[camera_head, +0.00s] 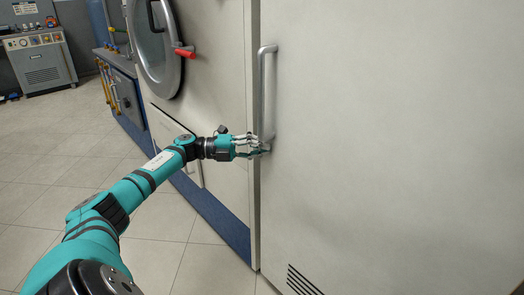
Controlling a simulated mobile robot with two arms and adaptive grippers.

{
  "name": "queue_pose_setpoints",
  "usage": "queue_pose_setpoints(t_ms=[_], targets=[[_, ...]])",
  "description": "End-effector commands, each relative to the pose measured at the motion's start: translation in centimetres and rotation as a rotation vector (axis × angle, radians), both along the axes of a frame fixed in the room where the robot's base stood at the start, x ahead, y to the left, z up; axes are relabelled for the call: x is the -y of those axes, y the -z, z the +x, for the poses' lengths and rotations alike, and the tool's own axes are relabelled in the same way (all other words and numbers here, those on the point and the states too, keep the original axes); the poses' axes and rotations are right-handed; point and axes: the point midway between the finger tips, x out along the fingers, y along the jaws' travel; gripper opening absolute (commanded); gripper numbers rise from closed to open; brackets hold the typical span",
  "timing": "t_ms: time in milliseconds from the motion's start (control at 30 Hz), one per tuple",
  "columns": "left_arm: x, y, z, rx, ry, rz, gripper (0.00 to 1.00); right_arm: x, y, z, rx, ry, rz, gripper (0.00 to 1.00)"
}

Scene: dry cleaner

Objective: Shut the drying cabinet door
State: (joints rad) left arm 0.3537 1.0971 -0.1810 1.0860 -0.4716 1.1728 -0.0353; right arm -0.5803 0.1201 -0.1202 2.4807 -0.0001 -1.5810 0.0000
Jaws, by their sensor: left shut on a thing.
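The drying cabinet door (400,150) is a large pale grey panel that fills the right of the head view. A vertical bar handle (268,92) stands near its left edge. My left gripper (264,148) is shut on the lower part of this handle. The fingers hide the handle's lower end. The door's left edge lies close beside the neighbouring machine, and I cannot tell whether it is fully shut. My right gripper does not show.
A pale machine (218,70) with a round glass door (152,45) and a red latch (185,54) stands to the left. A grey unit (42,62) stands farther back. The tiled floor (50,160) at left is mostly clear.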

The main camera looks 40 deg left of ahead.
Motion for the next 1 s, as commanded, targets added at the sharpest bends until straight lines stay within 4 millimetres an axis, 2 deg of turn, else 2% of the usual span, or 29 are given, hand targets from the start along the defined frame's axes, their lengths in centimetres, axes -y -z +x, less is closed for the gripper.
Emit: queue_pose_setpoints(t_ms=[33, 533, 667, 800, 900, 1000], targets=[[-0.6, 0.1, 0.4, -0.001, -0.03, 0.001, 0.0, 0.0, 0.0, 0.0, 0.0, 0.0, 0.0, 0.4], [-0.5, 0.1, 0.3, -0.003, -0.024, 0.001, 0.0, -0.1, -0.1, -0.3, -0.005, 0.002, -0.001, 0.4], [-0.4, 0.5, -0.9, -0.009, -0.01, -0.001, 0.0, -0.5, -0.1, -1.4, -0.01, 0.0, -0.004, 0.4], [-0.5, 0.1, -3.4, -0.001, 0.0, -0.001, 0.0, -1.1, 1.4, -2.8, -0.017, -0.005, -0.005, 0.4], [-2.2, -0.3, -4.7, 0.008, -0.005, 0.0, 0.0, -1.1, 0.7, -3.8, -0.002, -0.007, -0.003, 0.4], [-3.6, 0.0, -4.6, 0.003, -0.004, 0.0, 0.0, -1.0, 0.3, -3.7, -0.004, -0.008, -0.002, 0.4]])
